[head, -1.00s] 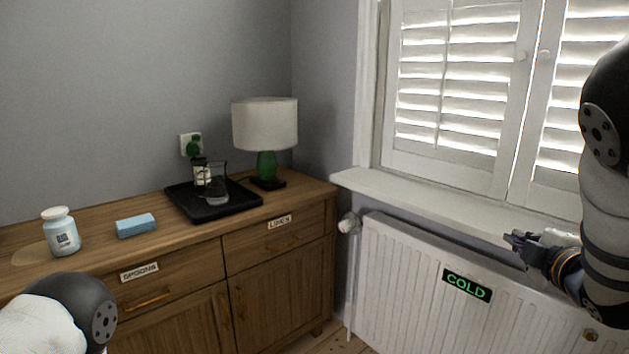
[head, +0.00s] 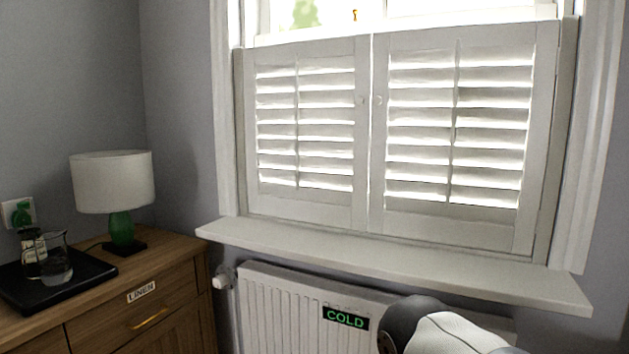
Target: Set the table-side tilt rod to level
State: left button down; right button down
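The white window shutters have two panels. The left panel (head: 361,170), nearer the wooden sideboard, has a thin vertical tilt rod (head: 297,120) down the middle of its slats. The slats (head: 326,125) show bright gaps of light between them; their exact angle is hard to judge. The right panel (head: 524,215) has its own tilt rod (head: 455,120) and similar bright gaps. Both panels are closed side by side. Part of my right arm shows at the bottom right, below the sill. Neither gripper is in view.
A white sill (head: 390,265) juts out below the shutters, above a radiator (head: 285,305) with a COLD sign (head: 346,317). The sideboard (head: 175,275) at left holds a lamp (head: 112,182) and a black tray (head: 95,270) with a glass jug (head: 58,262). Space before the left panel looks clear.

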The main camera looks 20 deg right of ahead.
aim_at(458, 41)
jog(key=i+z, duration=0.25)
jog(key=z, duration=0.15)
jog(key=i+z, duration=0.3)
jog(key=z, duration=0.15)
jog(key=i+z, duration=0.25)
jog(key=z, duration=0.15)
jog(key=i+j+z, duration=0.25)
jog(key=z, duration=0.15)
jog(key=i+j+z, duration=0.2)
jog(key=z, duration=0.2)
jog(key=k+z, duration=0.1)
jog(key=z, duration=0.15)
jog(key=k+z, duration=0.1)
jog(key=z, duration=0.15)
